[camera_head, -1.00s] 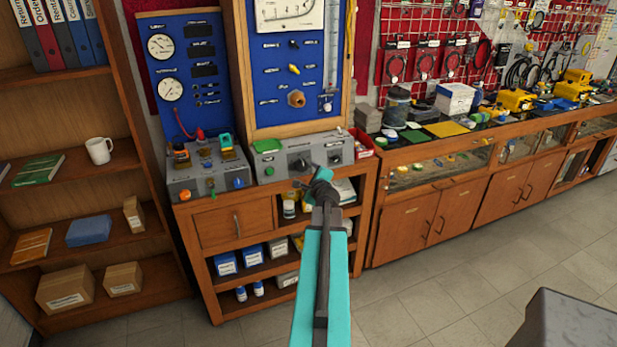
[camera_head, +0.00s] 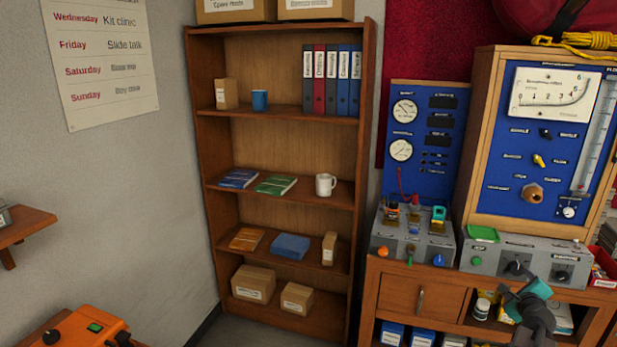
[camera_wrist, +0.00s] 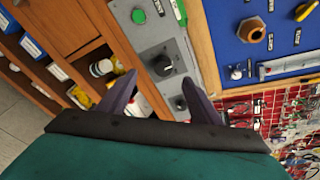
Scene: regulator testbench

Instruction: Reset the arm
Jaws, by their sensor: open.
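My gripper (camera_wrist: 162,98) is open and empty in the wrist view, its two dark fingers spread apart. Beyond the fingers is the grey control box (camera_wrist: 160,60) with a black knob (camera_wrist: 164,65). In the head view my arm's dark end (camera_head: 535,310) shows at the lower right, in front of the wooden bench. The grey control box (camera_head: 490,258) with its knobs stands on that bench, below the blue gauge panel (camera_head: 560,130).
A tall bookshelf (camera_head: 200,150) with binders, books, a white mug (camera_head: 325,185) and boxes stands at the centre left. An orange device (camera_head: 85,328) is at the lower left. A wall schedule (camera_head: 98,60) hangs at the upper left.

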